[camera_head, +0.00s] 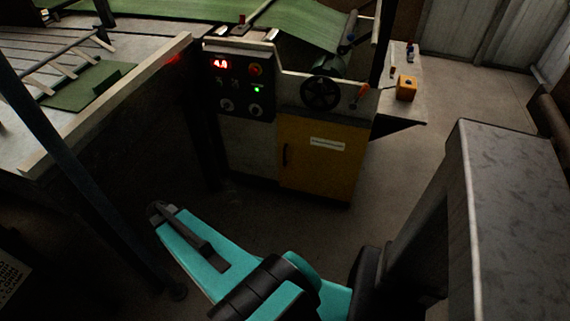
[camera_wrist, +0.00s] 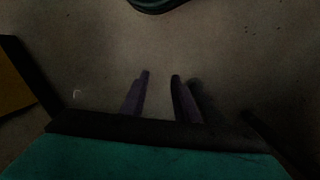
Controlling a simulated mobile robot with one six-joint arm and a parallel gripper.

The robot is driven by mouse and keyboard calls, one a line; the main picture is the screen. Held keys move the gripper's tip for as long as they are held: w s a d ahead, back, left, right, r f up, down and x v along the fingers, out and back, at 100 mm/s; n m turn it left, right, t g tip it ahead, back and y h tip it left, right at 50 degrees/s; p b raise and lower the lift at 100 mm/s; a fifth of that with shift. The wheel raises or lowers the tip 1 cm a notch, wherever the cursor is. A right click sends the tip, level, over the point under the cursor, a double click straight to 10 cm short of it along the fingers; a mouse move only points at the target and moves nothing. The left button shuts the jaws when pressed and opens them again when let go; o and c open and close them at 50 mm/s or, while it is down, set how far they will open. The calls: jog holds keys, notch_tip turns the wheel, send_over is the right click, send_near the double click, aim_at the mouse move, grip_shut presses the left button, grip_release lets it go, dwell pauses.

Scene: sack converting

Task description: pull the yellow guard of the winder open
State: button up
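The winder's yellow guard (camera_head: 322,157) is a flat door on the front of the machine in the head view. It looks shut, with a dark upright handle (camera_head: 285,154) near its left edge and a pale label near its top. My gripper (camera_wrist: 160,76) shows in the wrist view as two dark fingers with a gap between them, empty, over bare floor. In the head view my teal arm is low in front of the machine, well short of the guard; the fingers cannot be made out there. A yellow-orange patch at the left edge of the wrist view may be the guard.
A control panel (camera_head: 239,80) with a red display is left of the guard. A black handwheel (camera_head: 320,93) is above it. A yellow box (camera_head: 406,88) sits on a side shelf (camera_head: 397,113) at right. A dark post (camera_head: 70,170) slants at left. Floor before the guard is clear.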

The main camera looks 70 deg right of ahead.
jog(key=d+r+m+t+h+b, duration=0.2)
jog(key=d+m+b, duration=0.6)
jog(key=d, duration=2.1)
jog(key=s+d+r+m+h+b, duration=0.1)
jog(key=s+d+r+b, duration=0.2)
jog(key=s+d, duration=0.2)
jog(key=s+d+r+m+h+b, duration=0.1)
jog(key=s+d, duration=0.4)
jog(key=d, duration=0.6)
jog(key=s+d+r+m+b, duration=0.2)
jog(key=s+d+r+b, duration=0.2)
jog(key=d, duration=0.5)
jog(key=shift+s+r+m+h+b, duration=0.35)
jog(key=shift+s+m+h+b, duration=0.1)
jog(key=shift+s, duration=0.2)
jog(key=b+x, duration=0.1)
jog(key=x, duration=0.6)
jog(key=b+x, duration=0.1)
jog(key=x, duration=0.6)
jog(key=shift+a, duration=0.25)
jog(key=shift+s, duration=0.1)
